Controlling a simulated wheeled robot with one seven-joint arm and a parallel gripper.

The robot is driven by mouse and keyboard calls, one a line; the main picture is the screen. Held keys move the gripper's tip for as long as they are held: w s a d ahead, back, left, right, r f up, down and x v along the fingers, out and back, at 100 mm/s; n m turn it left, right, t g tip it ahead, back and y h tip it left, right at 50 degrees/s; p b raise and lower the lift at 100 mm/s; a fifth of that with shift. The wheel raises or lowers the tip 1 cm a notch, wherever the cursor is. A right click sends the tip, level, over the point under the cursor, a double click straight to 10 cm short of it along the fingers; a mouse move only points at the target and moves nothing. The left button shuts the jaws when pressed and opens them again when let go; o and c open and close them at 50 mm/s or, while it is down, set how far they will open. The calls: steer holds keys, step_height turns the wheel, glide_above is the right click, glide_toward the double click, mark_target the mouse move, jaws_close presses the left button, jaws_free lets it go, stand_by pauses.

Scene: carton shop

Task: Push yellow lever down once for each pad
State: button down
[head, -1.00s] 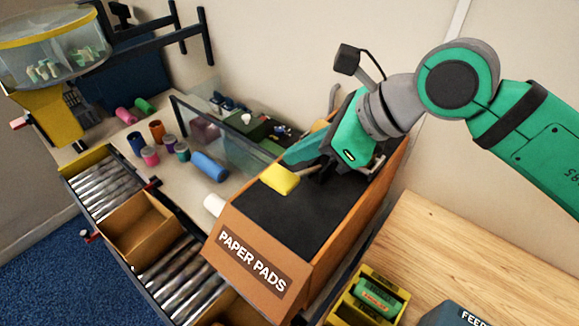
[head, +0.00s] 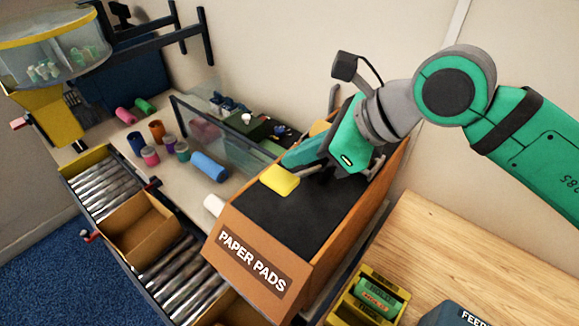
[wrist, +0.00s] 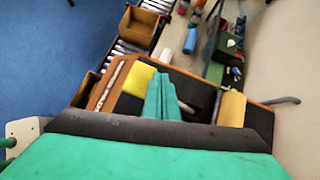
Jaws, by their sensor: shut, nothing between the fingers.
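The yellow lever pad (head: 279,180) sits over the black top of the orange-brown PAPER PADS box (head: 251,266). It also shows in the wrist view (wrist: 138,79), just left of my fingers. My gripper (head: 290,160) is shut and empty, its teal fingers together and pointing left over the box top. In the wrist view my fingertips (wrist: 162,80) appear beside the yellow pad. I cannot tell whether they touch it. My gripper body hides the back part of the box. A cardboard carton (head: 140,228) stands open on the roller conveyor, left of the box.
A wooden table (head: 470,250) at right carries a yellow holder (head: 348,306) with a green roll. A clear hopper (head: 50,55) stands at the upper left.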

mark_target(294, 177)
steer(key=shift+s+a+f, duration=0.2)
steer(key=shift+s+f, duration=0.1)
steer(key=shift+f, duration=0.35)
steer(key=shift+s+a+f, duration=0.25)
steer(key=shift+s+f, duration=0.05)
steer(key=shift+f, duration=0.35)
steer(key=shift+s+a+f, duration=0.2)
steer(key=shift+s+f, duration=0.1)
steer(key=shift+f, duration=0.35)
stand_by(2.9)
steer(key=shift+w+d+r, duration=0.25)
steer(key=shift+w+r, duration=0.15)
steer(key=shift+r, duration=0.45)
steer(key=shift+w+d+r, duration=0.3)
steer(key=shift+w+r, duration=0.05)
steer(key=shift+r, duration=0.55)
steer(key=shift+w+d+r, duration=0.25)
steer(key=shift+w+r, duration=0.15)
steer(key=shift+r, duration=0.45)
steer(key=shift+w+d+r, duration=0.25)
steer(key=shift+w+r, duration=0.05)
steer(key=shift+r, duration=0.45)
steer(key=shift+w+d+r, duration=0.2)
steer(key=shift+w+r, duration=0.15)
steer(key=shift+r, duration=0.35)
steer(key=shift+w+d+r, duration=0.25)
steer(key=shift+w+r, duration=0.05)
steer(key=shift+r, duration=0.45)
